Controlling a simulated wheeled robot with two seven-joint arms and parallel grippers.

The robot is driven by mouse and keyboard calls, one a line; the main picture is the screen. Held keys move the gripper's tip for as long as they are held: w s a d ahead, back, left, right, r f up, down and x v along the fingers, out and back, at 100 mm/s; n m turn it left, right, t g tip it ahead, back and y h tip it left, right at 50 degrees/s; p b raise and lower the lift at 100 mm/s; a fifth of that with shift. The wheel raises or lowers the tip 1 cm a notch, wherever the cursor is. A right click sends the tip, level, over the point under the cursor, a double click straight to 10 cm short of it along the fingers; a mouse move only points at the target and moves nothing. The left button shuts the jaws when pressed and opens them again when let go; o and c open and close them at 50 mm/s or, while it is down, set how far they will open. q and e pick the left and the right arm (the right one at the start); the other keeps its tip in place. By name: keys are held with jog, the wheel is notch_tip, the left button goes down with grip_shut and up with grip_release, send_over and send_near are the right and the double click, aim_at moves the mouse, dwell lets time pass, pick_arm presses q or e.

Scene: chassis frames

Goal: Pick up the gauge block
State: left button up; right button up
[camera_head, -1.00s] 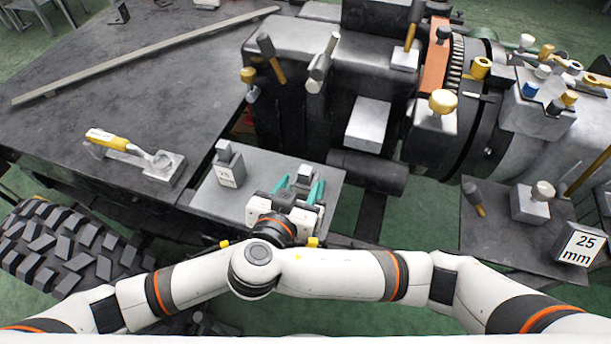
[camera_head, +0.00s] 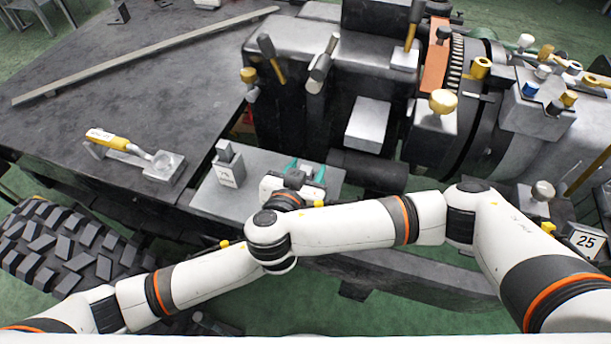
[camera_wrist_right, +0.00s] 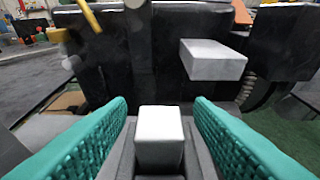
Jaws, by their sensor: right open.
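A light grey gauge block (camera_wrist_right: 159,138) stands upright in a dark holder between the two teal fingers of my right gripper (camera_wrist_right: 160,112) in the right wrist view. Both fingers are apart from it, with gaps on either side. In the head view my right gripper (camera_head: 305,170) is over the right part of a grey plate (camera_head: 212,199), and its wrist hides much of the block. My left gripper does not show.
A large dark machine (camera_head: 290,100) rises just behind the plate, with a light grey block (camera_head: 369,124) jutting from it. A yellow-handled tool (camera_head: 108,139) lies on the dark table at left. A "25" sign (camera_head: 584,241) stands at right.

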jog(key=shift+c, duration=0.4)
grip_shut()
notch_tip(320, 180, up, 10)
jog(key=shift+r, duration=0.1)
dwell(0.3)
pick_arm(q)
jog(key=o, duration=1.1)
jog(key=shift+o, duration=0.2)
